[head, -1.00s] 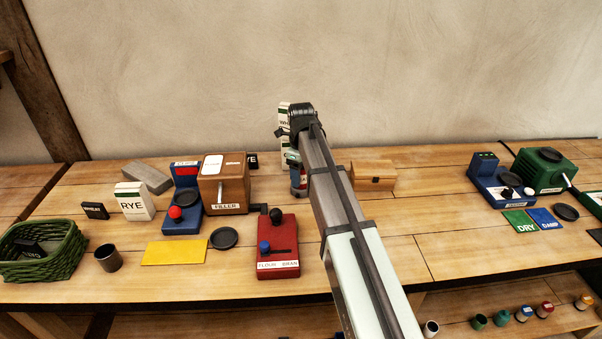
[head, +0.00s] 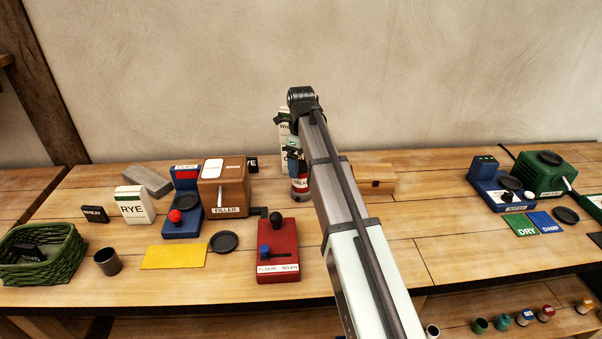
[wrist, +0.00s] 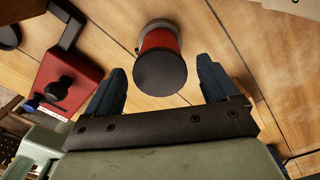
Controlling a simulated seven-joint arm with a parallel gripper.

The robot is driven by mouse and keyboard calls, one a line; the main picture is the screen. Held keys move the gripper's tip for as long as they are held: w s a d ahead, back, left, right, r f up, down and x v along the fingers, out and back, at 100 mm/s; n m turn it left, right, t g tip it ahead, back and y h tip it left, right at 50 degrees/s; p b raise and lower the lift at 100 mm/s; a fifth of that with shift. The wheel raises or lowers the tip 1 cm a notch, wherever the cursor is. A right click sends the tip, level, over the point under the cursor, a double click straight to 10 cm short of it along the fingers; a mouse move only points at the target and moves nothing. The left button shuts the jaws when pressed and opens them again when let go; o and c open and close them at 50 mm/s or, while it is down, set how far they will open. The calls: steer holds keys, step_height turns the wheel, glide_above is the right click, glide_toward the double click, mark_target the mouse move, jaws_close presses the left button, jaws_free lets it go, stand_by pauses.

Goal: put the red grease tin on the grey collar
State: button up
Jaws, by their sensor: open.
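The red tin (wrist: 160,50) with a dark flat lid stands upright in the wrist view, just beyond my open fingers. In the head view the red tin (head: 300,184) stands on the bench left of my arm, with a pale band on its side. A grey rim (wrist: 158,23) shows at its foot and looks like the grey collar; the tin hides most of it, so I cannot tell how it is seated. My gripper (wrist: 160,88) is open and empty, its blue fingers apart from the tin. In the head view my gripper (head: 292,157) is just above the tin.
A red lever box (head: 278,250) stands in front of the tin, and a brown filler box (head: 224,187) to its left. A wooden box (head: 376,181) is behind my arm at right. A white carton (head: 284,126) stands behind my gripper.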

step_height(320, 180, up, 6)
steer(key=shift+r, duration=0.25)
